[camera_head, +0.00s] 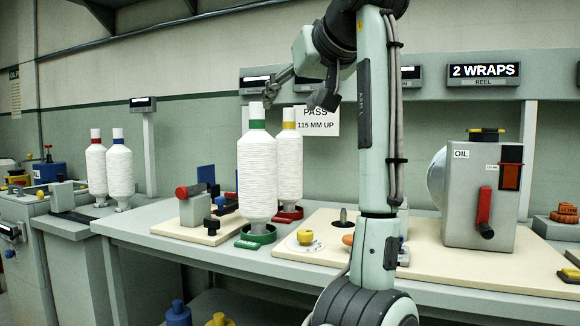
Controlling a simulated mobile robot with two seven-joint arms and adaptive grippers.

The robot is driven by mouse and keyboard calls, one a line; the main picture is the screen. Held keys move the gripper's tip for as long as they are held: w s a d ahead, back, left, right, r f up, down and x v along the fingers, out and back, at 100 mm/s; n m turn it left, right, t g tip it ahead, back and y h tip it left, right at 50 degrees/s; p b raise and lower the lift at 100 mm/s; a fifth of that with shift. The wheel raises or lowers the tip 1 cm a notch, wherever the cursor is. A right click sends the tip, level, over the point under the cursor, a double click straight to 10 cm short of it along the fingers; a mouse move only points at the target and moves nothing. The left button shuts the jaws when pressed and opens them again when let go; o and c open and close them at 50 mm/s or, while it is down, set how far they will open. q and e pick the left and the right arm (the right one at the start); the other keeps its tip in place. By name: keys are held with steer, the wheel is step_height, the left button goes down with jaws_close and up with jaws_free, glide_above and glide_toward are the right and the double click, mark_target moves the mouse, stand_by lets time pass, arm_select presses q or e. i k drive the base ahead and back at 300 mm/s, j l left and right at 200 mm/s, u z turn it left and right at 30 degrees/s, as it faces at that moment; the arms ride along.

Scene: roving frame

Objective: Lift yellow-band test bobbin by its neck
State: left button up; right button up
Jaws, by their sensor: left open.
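The yellow-band bobbin (290,165) stands upright on a red base (288,215) on the bench. It is white and wound, with a yellow band below its pale neck. The green-band bobbin (257,180) stands in front of it to the left and hides part of its left side. My left gripper (292,92) is open above and around the height of the yellow-band bobbin's neck, with fingers pointing left and down. I cannot tell whether it touches the neck. My right gripper is not in view.
The green-band bobbin stands in a green base (256,236). Red-band (97,170) and blue-band (120,170) bobbins stand at the left. A grey oil-labelled reel machine (470,215) stands at the right. A "PASS 115 MM UP" sign (322,122) hangs behind.

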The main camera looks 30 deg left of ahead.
mark_target(289, 141)
steer(key=i+j, duration=0.3)
steer(key=i, duration=0.2)
steer(key=i+j, duration=0.3)
steer(key=i, duration=0.2)
steer(key=i+j, duration=0.3)
steer(key=i, duration=0.15)
